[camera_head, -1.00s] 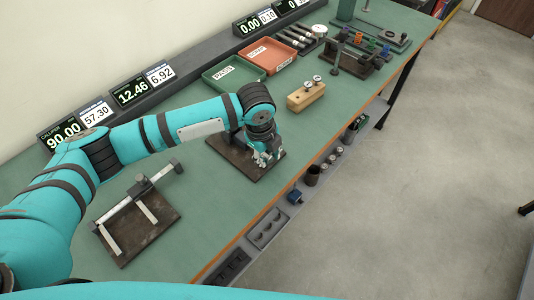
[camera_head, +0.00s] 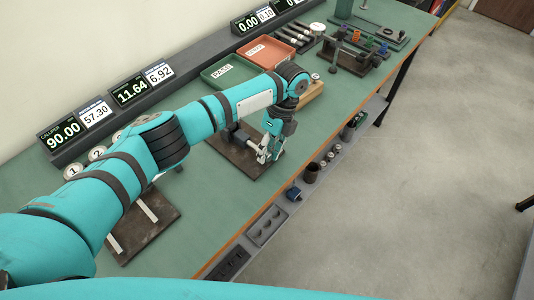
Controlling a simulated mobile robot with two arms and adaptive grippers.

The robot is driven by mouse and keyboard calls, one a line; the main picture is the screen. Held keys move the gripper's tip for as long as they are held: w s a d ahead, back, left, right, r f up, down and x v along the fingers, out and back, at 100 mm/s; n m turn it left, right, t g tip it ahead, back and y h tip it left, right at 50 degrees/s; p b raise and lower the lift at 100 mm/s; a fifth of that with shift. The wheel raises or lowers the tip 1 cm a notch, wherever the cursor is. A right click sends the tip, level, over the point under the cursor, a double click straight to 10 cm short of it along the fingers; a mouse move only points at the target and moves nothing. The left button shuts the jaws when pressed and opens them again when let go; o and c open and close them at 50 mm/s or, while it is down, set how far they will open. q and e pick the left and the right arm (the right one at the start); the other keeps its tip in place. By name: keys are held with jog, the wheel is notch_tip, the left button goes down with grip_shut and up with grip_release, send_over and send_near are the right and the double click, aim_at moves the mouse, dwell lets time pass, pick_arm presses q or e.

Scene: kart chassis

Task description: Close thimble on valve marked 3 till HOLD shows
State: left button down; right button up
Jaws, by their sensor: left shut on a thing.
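My left gripper (camera_head: 266,152) is over the dark base plate (camera_head: 222,146) of the micrometer stand and is shut on its thimble, which the fingers mostly hide. Part of the micrometer (camera_head: 240,135) shows left of the fingers. The micrometer display (camera_head: 132,92) reads 11.64; I see no HOLD on it. Round valve heads marked 1 (camera_head: 72,171) and 2 (camera_head: 97,153) stand at the back left. A third head (camera_head: 118,136) is partly behind my arm, its number unreadable. I cannot tell which valve is in the micrometer. My right gripper is not in view.
A caliper stand (camera_head: 160,222) is partly under my left arm. A green tray (camera_head: 230,72) and red tray (camera_head: 266,54) are behind. A wooden block (camera_head: 312,95) is beyond my wrist. Small parts line the lower front shelf (camera_head: 268,228).

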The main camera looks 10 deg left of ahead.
pick_arm(q)
jog(key=shift+w+g+y+b, duration=0.1)
jog(key=shift+g+y+b, duration=0.2)
jog(key=shift+g+b, duration=0.15)
jog(key=c, duration=1)
grip_release()
jog(key=v, duration=1.2)
jog(key=shift+d, duration=0.1)
